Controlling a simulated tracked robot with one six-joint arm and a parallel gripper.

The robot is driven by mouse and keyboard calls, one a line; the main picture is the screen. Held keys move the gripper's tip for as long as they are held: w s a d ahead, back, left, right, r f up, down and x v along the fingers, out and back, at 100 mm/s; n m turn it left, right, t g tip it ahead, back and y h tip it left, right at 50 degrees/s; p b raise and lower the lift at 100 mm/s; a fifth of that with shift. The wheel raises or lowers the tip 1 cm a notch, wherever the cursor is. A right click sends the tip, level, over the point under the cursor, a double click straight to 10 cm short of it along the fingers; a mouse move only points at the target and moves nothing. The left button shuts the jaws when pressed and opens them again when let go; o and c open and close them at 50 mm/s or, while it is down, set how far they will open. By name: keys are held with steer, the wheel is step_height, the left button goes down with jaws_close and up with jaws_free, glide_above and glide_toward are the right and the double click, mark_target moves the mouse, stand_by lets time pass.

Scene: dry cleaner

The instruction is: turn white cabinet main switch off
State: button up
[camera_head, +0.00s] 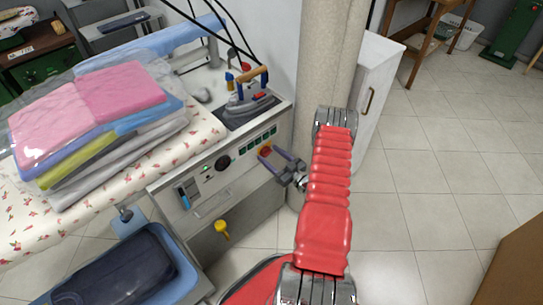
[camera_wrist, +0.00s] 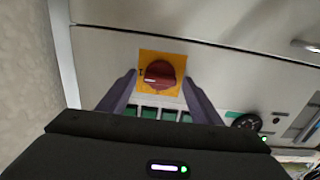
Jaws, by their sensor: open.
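The main switch is a red rotary knob (camera_head: 264,150) on a yellow plate, set in the front panel of the pale ironing unit (camera_head: 206,205). In the wrist view the red knob (camera_wrist: 160,74) sits in the middle of its yellow plate (camera_wrist: 147,57). My gripper (camera_head: 268,154) is open at the panel, its two fingers pointing at the switch. In the wrist view my gripper (camera_wrist: 160,79) has one fingertip on each side of the knob, with gaps visible. I cannot tell how deep the fingertips reach or whether they touch the panel.
A row of green switches (camera_head: 257,141) and a black dial (camera_head: 222,164) are on the same panel. An iron (camera_head: 247,92) stands on top, beside bagged folded clothes (camera_head: 100,100). A white cabinet (camera_head: 375,75) stands behind a column (camera_head: 325,60).

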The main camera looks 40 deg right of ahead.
steer(key=c, duration=1.1)
steer(key=shift+d, duration=0.15)
